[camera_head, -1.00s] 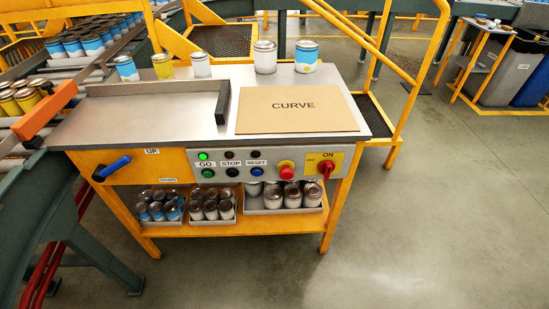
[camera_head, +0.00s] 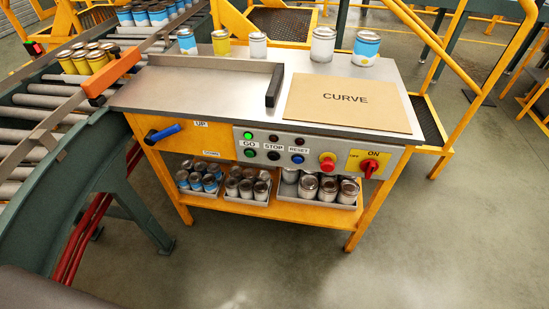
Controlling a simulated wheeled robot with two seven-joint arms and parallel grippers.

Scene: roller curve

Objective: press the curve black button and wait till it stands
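The control panel (camera_head: 235,141) is on the front of a yellow bench with a "CURVE" sign (camera_head: 345,102) on its top. The black button (camera_head: 274,155) sits under the STOP label, between the green GO button (camera_head: 250,153) and the blue RESET button (camera_head: 298,158). The lamps above STOP (camera_head: 273,139) and RESET (camera_head: 299,142) are dark. Nothing touches the panel. Neither of my grippers is in view. Yellow-bodied cans (camera_head: 85,60) and blue-and-white cans (camera_head: 150,14) stand on the roller conveyor (camera_head: 45,102) at the left.
A red mushroom button (camera_head: 327,161) and a red rotary switch (camera_head: 370,167) are right of RESET. A blue-handled lever (camera_head: 165,132) sticks out at the left. Cans stand on the bench top and in trays on the lower shelf. Yellow rails (camera_head: 480,75) rise at the right. The floor in front is clear.

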